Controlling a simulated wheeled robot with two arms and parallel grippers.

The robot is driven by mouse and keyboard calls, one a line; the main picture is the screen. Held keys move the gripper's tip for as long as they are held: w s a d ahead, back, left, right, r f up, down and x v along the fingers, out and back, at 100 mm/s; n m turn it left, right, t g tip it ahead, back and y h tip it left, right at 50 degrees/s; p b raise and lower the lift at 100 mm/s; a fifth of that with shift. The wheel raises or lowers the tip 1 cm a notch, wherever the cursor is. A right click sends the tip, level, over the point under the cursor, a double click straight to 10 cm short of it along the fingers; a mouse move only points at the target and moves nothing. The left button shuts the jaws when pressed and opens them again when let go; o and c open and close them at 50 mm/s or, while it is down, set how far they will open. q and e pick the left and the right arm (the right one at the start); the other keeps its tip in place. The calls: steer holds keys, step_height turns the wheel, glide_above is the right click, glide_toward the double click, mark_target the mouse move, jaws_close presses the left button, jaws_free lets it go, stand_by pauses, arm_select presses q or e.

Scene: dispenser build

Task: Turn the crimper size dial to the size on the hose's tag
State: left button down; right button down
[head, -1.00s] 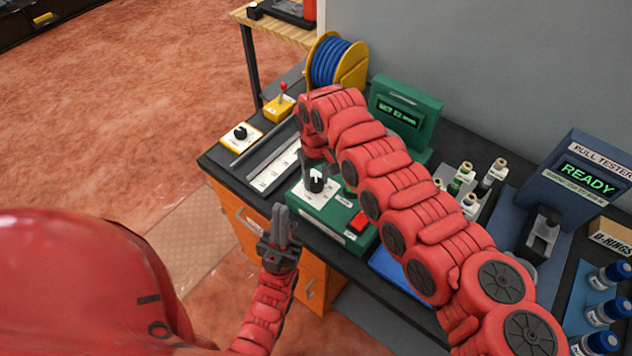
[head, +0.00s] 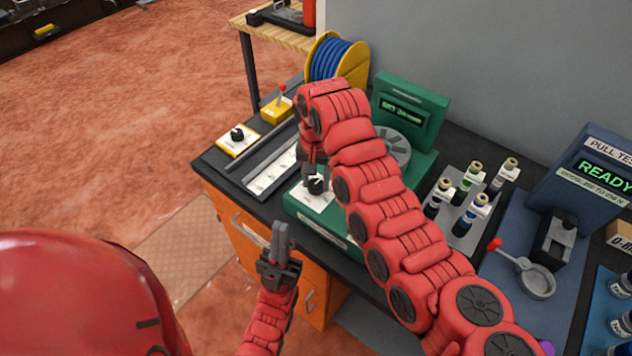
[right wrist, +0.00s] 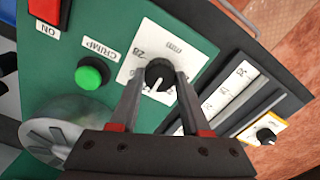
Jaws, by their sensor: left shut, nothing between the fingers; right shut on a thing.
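The green crimper (head: 297,208) stands on the dark bench, with its black size dial (head: 316,186) on a white scale plate. In the right wrist view the dial (right wrist: 160,74) lies between the fingertips of my right gripper (right wrist: 160,84), which is shut on it. A white pointer mark on the dial points down and slightly left in that view. A "28" shows on the plate's left side; the other marks are partly hidden or too small. My left gripper (head: 281,238) is shut and empty, in front of the bench. I see no readable hose tag.
The crimper has a green CRIMP button (right wrist: 91,74) and a red ON switch (right wrist: 46,10). A blue hose reel (head: 335,60) stands behind. Several bottles (head: 468,197) and the pull tester (head: 590,170) are to the right. My right arm hides part of the crimper.

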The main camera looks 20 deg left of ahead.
mark_target(316, 183)
stand_by(0.3)
steer(key=shift+c, duration=1.9)
jaws_free()
step_height(316, 183, up, 18)
steer(key=shift+f, duration=0.25)
